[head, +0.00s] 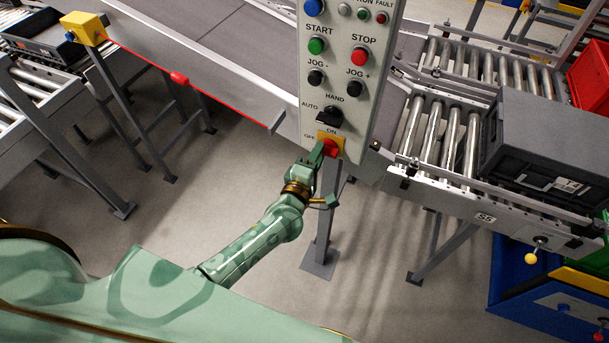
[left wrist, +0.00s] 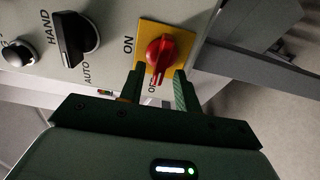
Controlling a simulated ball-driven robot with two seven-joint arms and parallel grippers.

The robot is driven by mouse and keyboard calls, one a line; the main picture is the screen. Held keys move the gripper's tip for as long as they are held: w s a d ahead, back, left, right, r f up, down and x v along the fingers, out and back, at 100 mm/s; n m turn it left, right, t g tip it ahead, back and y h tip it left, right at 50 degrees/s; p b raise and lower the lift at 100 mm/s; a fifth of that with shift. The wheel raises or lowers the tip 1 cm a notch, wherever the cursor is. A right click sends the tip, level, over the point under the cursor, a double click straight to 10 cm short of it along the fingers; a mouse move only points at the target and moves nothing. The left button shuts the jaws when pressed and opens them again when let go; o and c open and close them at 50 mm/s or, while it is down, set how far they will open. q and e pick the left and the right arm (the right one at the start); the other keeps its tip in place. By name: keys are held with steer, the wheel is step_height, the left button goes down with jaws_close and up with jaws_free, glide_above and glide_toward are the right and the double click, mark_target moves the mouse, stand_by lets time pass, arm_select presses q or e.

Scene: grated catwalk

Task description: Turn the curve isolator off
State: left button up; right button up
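The curve isolator is a red rotary knob (left wrist: 160,58) on a yellow plate (left wrist: 179,38), with ON and OFF lettered beside it. In the head view the red knob (head: 329,148) sits at the bottom of the grey control panel (head: 334,85), ON above the plate and OFF to its left. I cannot tell for sure which mark the knob points to. My left gripper (left wrist: 159,74) is open, its two green fingers apart on either side of the knob's lower part; contact is not clear. In the head view the left gripper (head: 322,158) partly covers the plate. My right gripper is out of view.
Just above the isolator is a black HAND/AUTO selector (head: 329,117); higher up are jog, start and stop buttons. The panel stands on a grey post (head: 326,220). Roller conveyors flank it, with a dark crate (head: 545,140) at right. Floor left of the post is clear.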

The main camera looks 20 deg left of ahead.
arm_select(q)
steer(key=s, duration=1.5)
steer(key=shift+s+a, duration=0.15)
steer(key=shift+a, duration=0.1)
steer(key=s+f+m+g+h+b, duration=0.1)
steer(key=s+f+m+g, duration=0.5)
steer(key=f, duration=0.6)
steer(key=s+f+m+g+h+b, duration=0.15)
steer(key=s+f+m, duration=0.35)
steer(key=f+m, duration=0.55)
steer(key=s+a+f+m+g+y+b, duration=0.1)
steer(key=s+a+f+m+g+b, duration=0.1)
steer(key=s+f, duration=0.9)
steer(key=s+a+f+m+g+y+b, duration=0.2)
steer(key=s+a+f+g, duration=0.4)
steer(key=s+f, duration=0.5)
steer(key=shift+s+f+m+g+b, duration=0.4)
steer(key=shift+s+m+g+b, duration=0.15)
steer(key=shift+s+g+b, duration=0.35)
steer(key=shift+w+a, duration=0.1)
